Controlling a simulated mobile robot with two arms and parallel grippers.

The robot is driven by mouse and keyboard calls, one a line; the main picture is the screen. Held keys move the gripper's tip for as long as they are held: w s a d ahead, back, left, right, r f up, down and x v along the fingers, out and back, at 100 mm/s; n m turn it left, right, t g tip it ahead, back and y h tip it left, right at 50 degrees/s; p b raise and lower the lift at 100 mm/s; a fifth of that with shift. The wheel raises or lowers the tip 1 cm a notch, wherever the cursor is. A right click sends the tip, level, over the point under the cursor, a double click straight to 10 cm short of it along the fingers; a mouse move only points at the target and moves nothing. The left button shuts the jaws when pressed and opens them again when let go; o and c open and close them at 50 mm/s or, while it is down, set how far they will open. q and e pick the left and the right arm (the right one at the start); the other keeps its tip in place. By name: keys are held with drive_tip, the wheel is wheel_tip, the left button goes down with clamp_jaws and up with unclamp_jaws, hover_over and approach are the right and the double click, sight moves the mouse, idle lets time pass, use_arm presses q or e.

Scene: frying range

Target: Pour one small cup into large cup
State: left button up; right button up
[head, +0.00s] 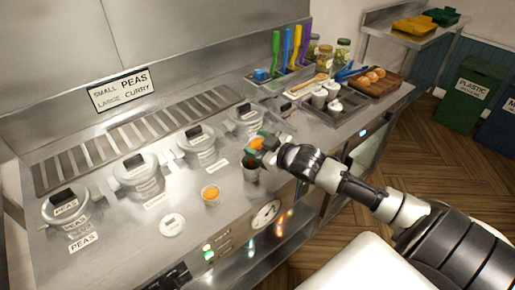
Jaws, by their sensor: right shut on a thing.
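My right gripper (267,144) is shut on a small cup with orange food in it (256,142). The gripper's fingers hide much of this cup, and its exact tilt is hard to tell. It is held just above a cup with a dark inside (250,172), which stands on the steel counter near its front edge. I cannot tell whether any food is passing between them. Another cup with orange food (210,194) stands upright to the left. My left gripper is not in view.
A sign (121,90) reads small peas, large curry.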

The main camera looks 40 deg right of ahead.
drive_tip(key=n+h+b, duration=0.1)
drive_tip(key=n+b, duration=0.1)
drive_tip(key=n, duration=0.1)
drive_tip(key=shift+a+r+n+h+p, duration=0.15)
drive_tip(key=shift+r+n+h+p, duration=0.25)
drive_tip(key=shift+n, duration=0.4)
drive_tip(key=shift+a+f+n+h+p, duration=0.1)
drive_tip(key=shift+f+n+h+p, duration=0.2)
drive_tip(key=shift+n, duration=0.6)
drive_tip(key=n, duration=0.1)
drive_tip(key=n+h, duration=0.1)
drive_tip(key=shift+a+f+n, duration=0.25)
drive_tip(key=shift+a+n, duration=0.05)
drive_tip(key=shift+n, duration=0.1)
drive_tip(key=n, duration=0.1)
drive_tip(key=n+h, duration=0.1)
drive_tip(key=n, duration=0.1)
drive_tip(key=shift+a+f+t, duration=0.15)
drive_tip(key=shift+a+t, duration=0.15)
drive_tip(key=shift+t, duration=0.1)
